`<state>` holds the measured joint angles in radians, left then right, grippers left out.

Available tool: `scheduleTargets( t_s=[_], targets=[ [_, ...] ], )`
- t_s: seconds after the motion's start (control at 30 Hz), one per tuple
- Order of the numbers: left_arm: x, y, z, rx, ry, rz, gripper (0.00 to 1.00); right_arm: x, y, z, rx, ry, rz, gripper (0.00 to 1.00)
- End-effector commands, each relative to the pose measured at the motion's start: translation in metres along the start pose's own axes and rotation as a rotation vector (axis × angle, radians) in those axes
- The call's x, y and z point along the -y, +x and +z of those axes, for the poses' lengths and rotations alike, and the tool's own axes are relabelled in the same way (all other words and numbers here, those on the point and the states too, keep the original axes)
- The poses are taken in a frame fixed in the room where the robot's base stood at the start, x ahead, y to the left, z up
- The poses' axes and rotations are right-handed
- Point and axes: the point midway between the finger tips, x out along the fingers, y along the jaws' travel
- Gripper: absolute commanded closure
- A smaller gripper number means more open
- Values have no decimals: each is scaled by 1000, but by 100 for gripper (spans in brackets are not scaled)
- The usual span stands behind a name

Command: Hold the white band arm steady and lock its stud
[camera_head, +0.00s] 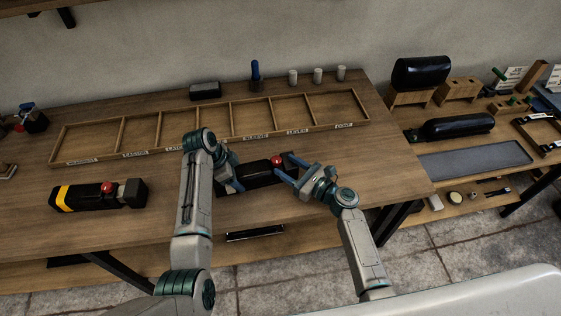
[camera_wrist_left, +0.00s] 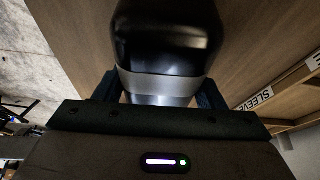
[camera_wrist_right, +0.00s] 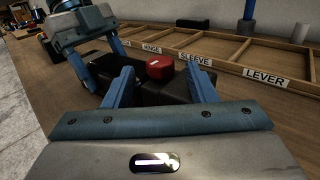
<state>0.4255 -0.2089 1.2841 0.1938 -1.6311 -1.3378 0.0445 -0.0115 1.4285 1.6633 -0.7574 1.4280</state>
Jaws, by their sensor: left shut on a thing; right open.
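The white band arm (camera_head: 260,173) is a black block near the table's front edge; its pale band (camera_wrist_left: 162,84) shows in the left wrist view. My left gripper (camera_head: 232,179) is shut on it at the left end, with fingers on both sides in the left wrist view (camera_wrist_left: 160,92). Its red stud (camera_head: 278,160) stands up near its right end and also shows in the right wrist view (camera_wrist_right: 159,67). My right gripper (camera_head: 287,170) is open and empty at the right end, its fingers apart on either side of the stud's line. Any contact there cannot be told.
A similar arm with a yellow band (camera_head: 62,197) and red stud lies at the left. A labelled wooden divided tray (camera_head: 215,128) spans the table behind. Black cushions (camera_head: 458,126) and other parts are on the right bench. Table front right is clear.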

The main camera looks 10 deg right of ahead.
Motion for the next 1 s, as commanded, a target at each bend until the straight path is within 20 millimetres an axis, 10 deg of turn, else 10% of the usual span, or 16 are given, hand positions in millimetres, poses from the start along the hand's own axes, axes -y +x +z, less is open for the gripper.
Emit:
scheduleTargets(
  t_s=[0.57, 0.8, 1.0],
  targets=[
    [0, 0, 0, -1, 0, -1, 86, 0, 34, 0, -1, 0, -1, 49],
    [0, 0, 0, -1, 0, -1, 86, 0, 34, 0, 0, 0, -1, 90],
    [0, 0, 0, -1, 0, -1, 86, -2, 34, 0, 1, 1, -26, 93]
  ],
)
